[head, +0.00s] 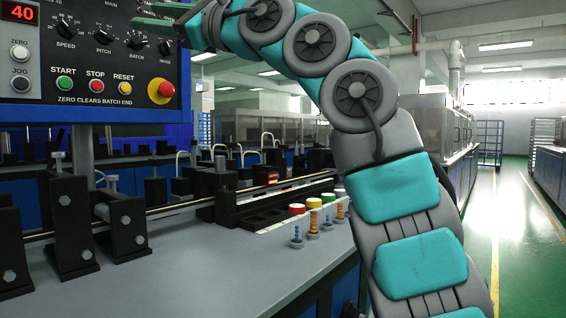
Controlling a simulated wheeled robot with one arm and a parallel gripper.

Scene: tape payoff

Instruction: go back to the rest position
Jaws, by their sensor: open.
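My gripper (160,16) is at the top left of the head view, in front of the upper right part of the blue control panel (115,98). Its green fingers are apart and I see nothing between them. My grey and teal arm rises from the bottom right, bends over at the top and reaches left to the panel. The panel carries black knobs, a red display (20,12) reading 40, a green START button (64,80), a red STOP button (97,84), a yellow RESET button (125,87) and a large red button (162,91).
Below the panel is a grey bench (200,270) with black clamp blocks (68,225) and a long rail. Several small coloured-capped parts (314,203) stand near its right edge. A clear green aisle floor (520,240) lies to the right, beside metal cabinets (437,125).

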